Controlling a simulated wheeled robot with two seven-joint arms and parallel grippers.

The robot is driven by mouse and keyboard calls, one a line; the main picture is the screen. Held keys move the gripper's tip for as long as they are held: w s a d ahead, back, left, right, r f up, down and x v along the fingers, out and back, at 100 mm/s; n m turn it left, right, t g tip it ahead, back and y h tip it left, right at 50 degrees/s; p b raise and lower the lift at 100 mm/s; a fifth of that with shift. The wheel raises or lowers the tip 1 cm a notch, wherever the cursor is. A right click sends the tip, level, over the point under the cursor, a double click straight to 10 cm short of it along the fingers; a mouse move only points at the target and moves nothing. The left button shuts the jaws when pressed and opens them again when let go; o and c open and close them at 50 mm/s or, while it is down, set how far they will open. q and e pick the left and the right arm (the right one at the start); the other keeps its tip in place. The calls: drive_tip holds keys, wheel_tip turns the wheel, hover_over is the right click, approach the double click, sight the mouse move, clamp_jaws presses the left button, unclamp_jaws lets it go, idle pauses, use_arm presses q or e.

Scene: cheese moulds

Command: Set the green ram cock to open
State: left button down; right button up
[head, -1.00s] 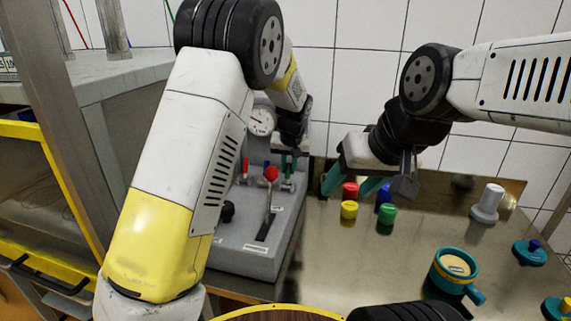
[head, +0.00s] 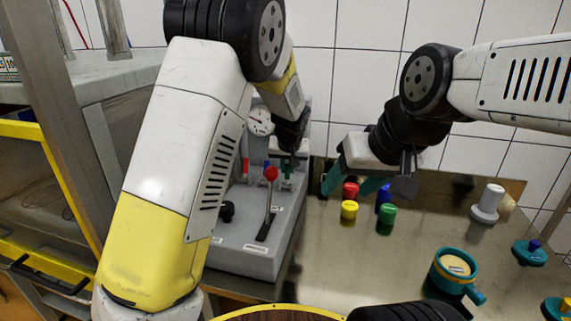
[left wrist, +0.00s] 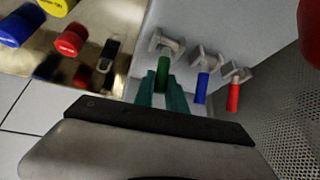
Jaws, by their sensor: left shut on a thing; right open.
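The green ram cock (left wrist: 163,74) is a small green handle on a grey bracket, beside a blue cock (left wrist: 202,88) and a red cock (left wrist: 233,97). In the head view the green cock (head: 287,172) shows at the right of the grey press unit (head: 248,256). My left gripper (left wrist: 161,88) has its teal fingers on both sides of the green handle, shut on it; in the head view the wrist partly hides this. My right gripper (head: 350,185) is open and empty above the steel table, near the coloured pieces.
A red-knobbed lever (head: 271,175) stands up from the press unit, with a gauge (head: 260,121) behind. Red, yellow, blue and green pieces (head: 349,209), a teal mould (head: 453,272) and a grey-white piece (head: 488,203) stand on the steel table (head: 330,265).

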use_arm(q)
drive_tip(key=shift+s+a+t+h, duration=0.15)
drive_tip(key=shift+s+t, duration=0.25)
drive_tip(key=shift+t, duration=0.2)
drive_tip(key=shift+s+a+t+h, duration=0.15)
drive_tip(key=shift+s+t, duration=0.2)
drive_tip(key=shift+t, duration=0.25)
drive_tip(key=c, duration=1.4)
unclamp_jaws()
drive_tip(key=shift+r, duration=0.1)
drive_tip(key=shift+o, duration=0.2)
drive_tip(key=v, duration=0.7)
drive_tip(key=shift+s+r, duration=0.25)
drive_tip(key=shift+r, duration=0.05)
